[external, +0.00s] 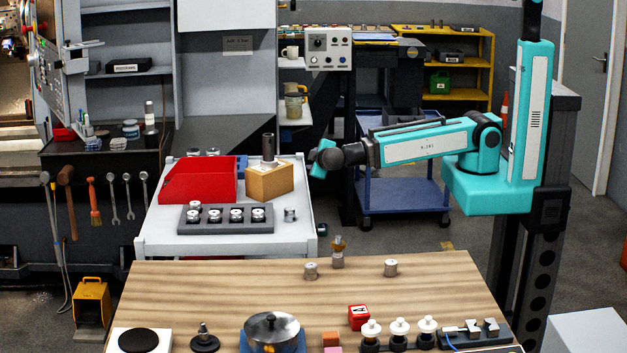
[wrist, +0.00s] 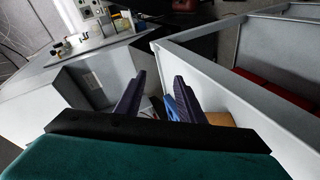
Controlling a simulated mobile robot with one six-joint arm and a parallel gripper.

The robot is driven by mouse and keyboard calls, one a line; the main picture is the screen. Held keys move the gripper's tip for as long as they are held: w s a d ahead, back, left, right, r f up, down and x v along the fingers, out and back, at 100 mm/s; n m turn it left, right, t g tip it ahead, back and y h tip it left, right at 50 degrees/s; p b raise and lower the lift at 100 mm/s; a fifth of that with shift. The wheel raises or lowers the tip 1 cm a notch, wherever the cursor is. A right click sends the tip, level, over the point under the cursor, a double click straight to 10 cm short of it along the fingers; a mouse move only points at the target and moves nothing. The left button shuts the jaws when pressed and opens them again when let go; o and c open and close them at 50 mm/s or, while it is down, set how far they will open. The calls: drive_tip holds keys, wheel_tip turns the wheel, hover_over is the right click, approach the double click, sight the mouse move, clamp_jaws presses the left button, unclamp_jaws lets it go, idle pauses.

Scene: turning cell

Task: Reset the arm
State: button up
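My teal arm (external: 425,148) reaches left from its column on the right, roughly level, over the floor beside the white cart. My gripper shows in the wrist view (wrist: 158,92) with its two dark fingers apart and nothing between them. In the external view, the wrist end (external: 322,158) is just right of the wooden block (external: 270,183) on the cart. The fingers cannot be made out there.
The white cart (external: 300,240) carries a red bin (external: 198,181) and a dark tray (external: 226,225) of metal parts. A blue trolley (external: 400,192) stands behind my arm.

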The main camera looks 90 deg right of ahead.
drive_tip(key=s+a+f+n+g+y, duration=0.15)
drive_tip(key=s+f, duration=0.35)
drive_tip(key=f, duration=0.5)
drive_tip(key=s+a+f+g+y+b, duration=0.1)
drive_tip(key=s+f+g+y, duration=0.2)
drive_tip(key=f, duration=0.7)
drive_tip(key=s+a+f+n+g+y, duration=0.1)
drive_tip(key=s+f+y, duration=0.1)
drive_tip(key=s+f, duration=0.65)
drive_tip(key=s+a+f+g+y+b, duration=0.1)
drive_tip(key=s+a+f+y, duration=0.2)
drive_tip(key=f, duration=0.7)
drive_tip(key=s+a+f+g+y+b, duration=0.1)
drive_tip(key=s+a+f+g+y, duration=0.1)
drive_tip(key=s+a+f+y, duration=0.2)
drive_tip(key=s+a+f, duration=0.3)
drive_tip(key=s+f, duration=0.3)
drive_tip(key=s, duration=0.1)
drive_tip(key=shift+s+b, duration=0.3)
drive_tip(key=shift+s, duration=0.1)
